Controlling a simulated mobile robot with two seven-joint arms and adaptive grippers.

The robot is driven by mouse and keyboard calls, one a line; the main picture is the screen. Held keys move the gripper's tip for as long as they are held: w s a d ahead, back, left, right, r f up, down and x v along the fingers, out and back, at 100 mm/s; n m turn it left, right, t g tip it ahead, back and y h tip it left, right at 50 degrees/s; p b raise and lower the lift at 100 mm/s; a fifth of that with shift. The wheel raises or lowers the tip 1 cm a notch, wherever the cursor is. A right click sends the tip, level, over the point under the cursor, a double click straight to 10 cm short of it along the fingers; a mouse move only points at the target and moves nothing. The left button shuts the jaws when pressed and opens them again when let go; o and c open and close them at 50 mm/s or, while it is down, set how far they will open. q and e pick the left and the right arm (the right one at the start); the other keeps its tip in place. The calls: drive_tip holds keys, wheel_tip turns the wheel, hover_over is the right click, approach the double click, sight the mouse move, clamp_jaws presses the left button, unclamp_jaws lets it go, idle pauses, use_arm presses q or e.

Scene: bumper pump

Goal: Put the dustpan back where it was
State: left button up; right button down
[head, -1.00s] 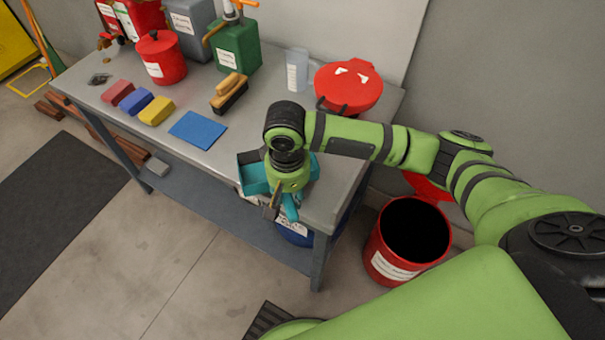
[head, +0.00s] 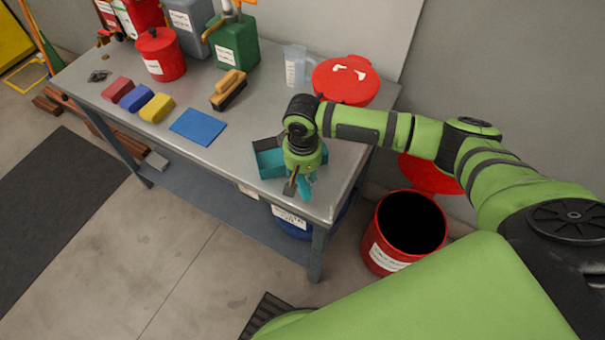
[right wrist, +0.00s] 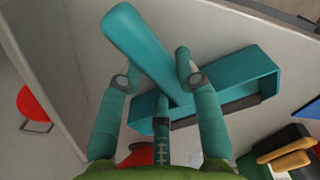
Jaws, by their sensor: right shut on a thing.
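The teal dustpan (head: 268,160) is at the near right end of the grey workbench, over its top. My right gripper (head: 300,184) is shut on the dustpan's handle and hides part of it from above. In the right wrist view, the handle (right wrist: 140,45) runs between the two fingers of the gripper (right wrist: 155,70). The open pan (right wrist: 235,82) lies beyond them to the right. I cannot tell whether the pan touches the bench top. My left gripper is not in view.
The workbench (head: 225,165) holds a blue cloth (head: 198,127), a brush (head: 229,90), several coloured blocks, a clear jug (head: 295,66) and a red lid-like item (head: 343,80). A red bin (head: 378,240) stands on the floor right of the bench.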

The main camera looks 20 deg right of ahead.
drive_tip(key=c, duration=0.9)
unclamp_jaws()
drive_tip(key=shift+o, duration=0.2)
wheel_tip(320, 180, up, 12)
drive_tip(key=b, duration=0.1)
drive_tip(key=shift+b, duration=0.4)
drive_tip(key=shift+s+r, duration=0.1)
